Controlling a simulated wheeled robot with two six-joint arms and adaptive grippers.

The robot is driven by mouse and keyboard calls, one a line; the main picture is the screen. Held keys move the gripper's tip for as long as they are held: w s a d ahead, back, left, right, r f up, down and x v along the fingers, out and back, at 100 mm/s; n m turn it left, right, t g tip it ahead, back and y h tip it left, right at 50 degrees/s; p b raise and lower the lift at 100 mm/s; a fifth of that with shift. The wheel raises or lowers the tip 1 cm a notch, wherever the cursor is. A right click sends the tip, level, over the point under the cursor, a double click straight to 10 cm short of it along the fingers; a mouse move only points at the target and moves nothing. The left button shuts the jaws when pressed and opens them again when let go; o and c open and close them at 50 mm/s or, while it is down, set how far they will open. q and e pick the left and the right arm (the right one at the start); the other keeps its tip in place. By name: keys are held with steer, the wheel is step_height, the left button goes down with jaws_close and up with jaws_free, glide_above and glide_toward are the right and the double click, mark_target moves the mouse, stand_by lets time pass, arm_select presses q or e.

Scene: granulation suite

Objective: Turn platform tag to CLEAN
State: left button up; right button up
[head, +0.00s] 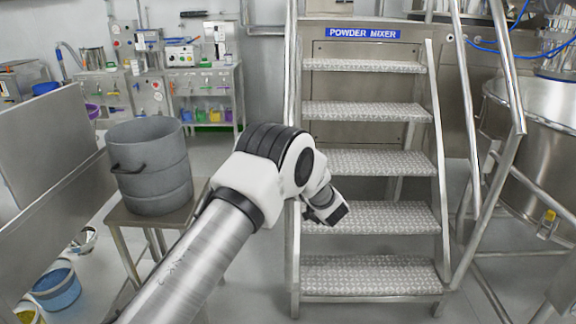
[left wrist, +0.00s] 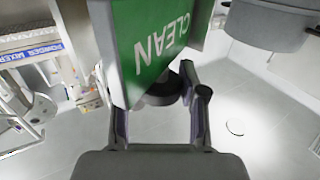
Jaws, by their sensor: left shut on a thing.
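The platform tag (left wrist: 152,42) shows a green face with the white word CLEAN in the left wrist view. The word runs steeply along the tag, and the tag's top is cut off by the frame. My left gripper (left wrist: 155,92) is shut on the tag, with a finger at each side of its lower part. The exact contact is partly hidden. In the head view, my left arm reaches to the left side of the steps, and the dark end of the wrist (head: 328,211) shows in front of the treads. I cannot make out the tag there. My right gripper is not in view.
Metal steps (head: 368,161) with handrails (head: 500,65) lead up to a platform with a blue POWDER MIXER sign (head: 363,33). A grey drum (head: 150,175) stands on a small table at left. A steel vessel (head: 535,145) is at right. Buckets (head: 57,288) stand low at left.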

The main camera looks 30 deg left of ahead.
arm_select(q)
steer(key=n+g+y, duration=0.1)
steer(key=g, duration=0.1)
steer(key=shift+w+n+g, duration=0.1)
steer(key=shift+n+g, duration=0.2)
steer(key=shift+n, duration=0.1)
steer(key=n+g+b, duration=0.1)
steer(key=n+g+y+b, duration=0.1)
steer(key=shift+f+g, duration=0.3)
steer(key=n+g+b, duration=0.1)
steer(key=g+b, duration=0.1)
steer(key=g, duration=0.1)
steer(key=shift+r+n+b, duration=0.1)
steer(key=shift+n+b, duration=0.2)
steer(key=shift+n, duration=0.1)
steer(key=shift+r+n+g+b, duration=0.15)
steer(key=shift+n+g+b, duration=0.4)
steer(key=shift+g, duration=0.35)
steer(key=shift+r, duration=0.1)
steer(key=o, duration=1.2)
steer(key=shift+c, duration=0.2)
steer(key=shift+r, duration=0.1)
